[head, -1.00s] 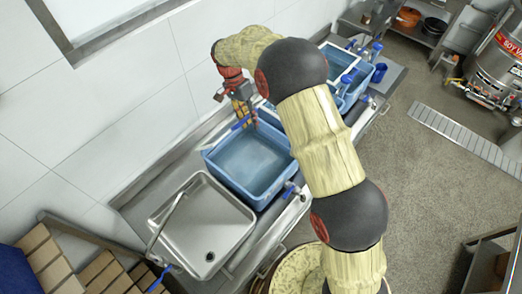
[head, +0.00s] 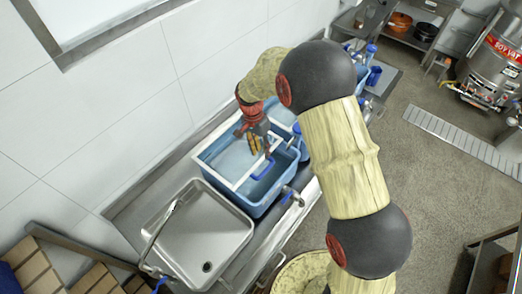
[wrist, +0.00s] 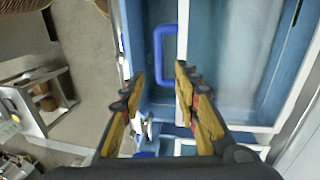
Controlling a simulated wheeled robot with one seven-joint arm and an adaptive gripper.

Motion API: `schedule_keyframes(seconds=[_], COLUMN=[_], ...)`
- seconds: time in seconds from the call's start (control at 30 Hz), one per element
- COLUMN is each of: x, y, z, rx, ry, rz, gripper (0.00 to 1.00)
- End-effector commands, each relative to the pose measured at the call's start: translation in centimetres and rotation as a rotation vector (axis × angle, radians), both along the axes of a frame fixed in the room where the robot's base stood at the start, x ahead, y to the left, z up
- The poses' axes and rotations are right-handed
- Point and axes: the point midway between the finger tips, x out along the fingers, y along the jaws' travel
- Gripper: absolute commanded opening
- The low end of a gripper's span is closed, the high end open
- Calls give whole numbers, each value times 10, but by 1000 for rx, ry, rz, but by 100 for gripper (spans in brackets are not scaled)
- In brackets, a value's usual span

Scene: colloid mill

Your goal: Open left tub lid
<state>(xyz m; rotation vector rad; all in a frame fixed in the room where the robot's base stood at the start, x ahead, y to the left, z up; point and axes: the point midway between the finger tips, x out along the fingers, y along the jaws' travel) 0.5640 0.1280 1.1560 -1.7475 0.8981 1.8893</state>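The left tub (head: 256,205) is a blue tub beside the steel sink. A lid with a white frame (head: 213,172) and clear bluish panel lies over its rear part, leaving a strip at the front uncovered. The lid's blue loop handle (head: 264,168) is on its front right side; the handle also shows in the wrist view (wrist: 160,55). My gripper (head: 262,150) is over the lid close to the handle. In the wrist view my gripper (wrist: 160,85) is open and empty, with the handle just beyond and between the fingertips; contact cannot be told.
The steel sink (head: 185,240) stands left of the tub. A tap (head: 290,195) sticks out at the tub's front. More blue tubs stand behind my arm. A tiled wall (head: 120,90) borders the counter.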

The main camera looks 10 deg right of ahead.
Motion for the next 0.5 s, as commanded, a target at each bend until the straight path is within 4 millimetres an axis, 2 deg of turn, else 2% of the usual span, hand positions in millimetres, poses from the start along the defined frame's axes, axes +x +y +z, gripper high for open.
schedule_keyframes(seconds=[0.5], x=[0], y=[0], z=[1], rx=[2], ry=[4], rz=[25], gripper=[32])
